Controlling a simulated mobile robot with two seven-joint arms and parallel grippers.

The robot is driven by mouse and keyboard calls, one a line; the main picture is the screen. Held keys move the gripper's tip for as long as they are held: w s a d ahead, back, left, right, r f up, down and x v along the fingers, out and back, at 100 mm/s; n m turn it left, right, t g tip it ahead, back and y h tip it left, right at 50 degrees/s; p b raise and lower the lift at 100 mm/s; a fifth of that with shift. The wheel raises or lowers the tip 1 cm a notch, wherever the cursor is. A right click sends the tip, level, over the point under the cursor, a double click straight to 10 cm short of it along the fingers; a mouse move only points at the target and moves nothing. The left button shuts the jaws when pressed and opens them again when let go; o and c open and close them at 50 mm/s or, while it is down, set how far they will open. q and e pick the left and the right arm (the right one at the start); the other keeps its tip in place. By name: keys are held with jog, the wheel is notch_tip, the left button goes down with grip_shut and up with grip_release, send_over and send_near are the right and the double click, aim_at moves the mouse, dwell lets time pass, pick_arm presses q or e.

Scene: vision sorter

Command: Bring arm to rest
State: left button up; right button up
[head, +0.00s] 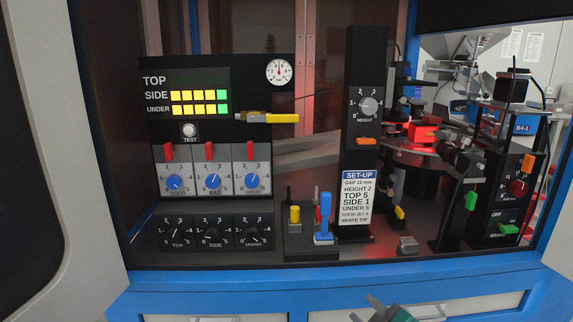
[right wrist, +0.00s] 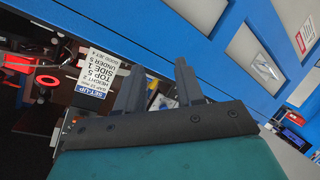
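My right gripper (head: 372,308) shows at the bottom edge of the head view, in front of the blue cabinet front and below the machine's deck. In the right wrist view its two dark fingers (right wrist: 158,80) stand apart with nothing held between them. It touches none of the machine's controls. My left gripper is in neither view. The sorter's control panel (head: 213,140) stands at the left in the head view, with a lit yellow and green display, red levers and blue dials.
The blue cabinet edge (head: 300,276) runs across below the deck. A black column (head: 366,130) carries a white set-up card (head: 358,198). A blue-handled lever (head: 324,220) and a yellow one (head: 294,214) stand on the deck. A green brake switch (head: 508,229) is at right.

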jog(key=s+d+f+m+g+h, duration=0.1)
jog(key=s+f+m, duration=0.7)
jog(key=s+f, duration=0.9)
jog(key=shift+s+d+g, duration=0.65)
jog(key=shift+s+g, duration=0.3)
jog(key=shift+g, duration=0.05)
